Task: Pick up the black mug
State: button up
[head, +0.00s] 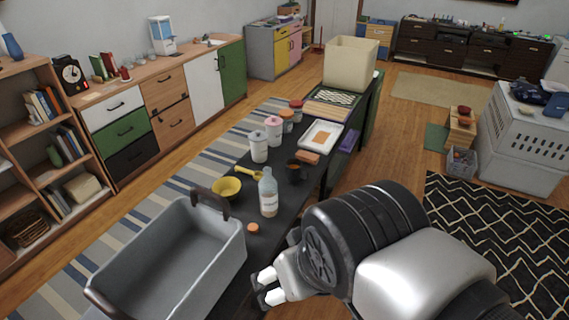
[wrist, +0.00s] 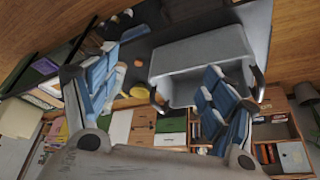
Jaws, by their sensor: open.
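The black mug (head: 294,170) is small and dark, and stands on the long black table (head: 285,205) behind the clear bottle in the head view. I cannot make it out surely in the wrist view. My gripper (head: 264,287) is open and empty at the table's near right side, well in front of the mug and apart from it. In the wrist view its two fingers (wrist: 162,65) are spread wide with nothing between them in grip.
A large grey bin (head: 172,255) fills the table's near end. A bottle (head: 268,193), a yellow bowl (head: 227,188), an orange lid (head: 253,227), several jars and a white tray (head: 322,135) surround the mug. A beige box (head: 350,65) stands at the far end.

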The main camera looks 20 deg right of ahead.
aim_at(293, 166)
jog(key=i+l+u, duration=0.1)
jog(key=i+l, duration=0.3)
jog(key=l, duration=0.2)
jog(key=i+l+u, duration=0.15)
jog(key=l, duration=0.15)
jog(key=i+l+u, duration=0.1)
jog(key=l, duration=0.25)
jog(key=i+l, duration=0.25)
jog(key=i+l+u, duration=0.15)
jog(key=l, duration=0.25)
jog(key=i+l+u, duration=0.1)
jog(key=l, duration=0.25)
jog(key=i+l, duration=0.15)
jog(key=l, duration=0.25)
jog(key=i+u, duration=0.05)
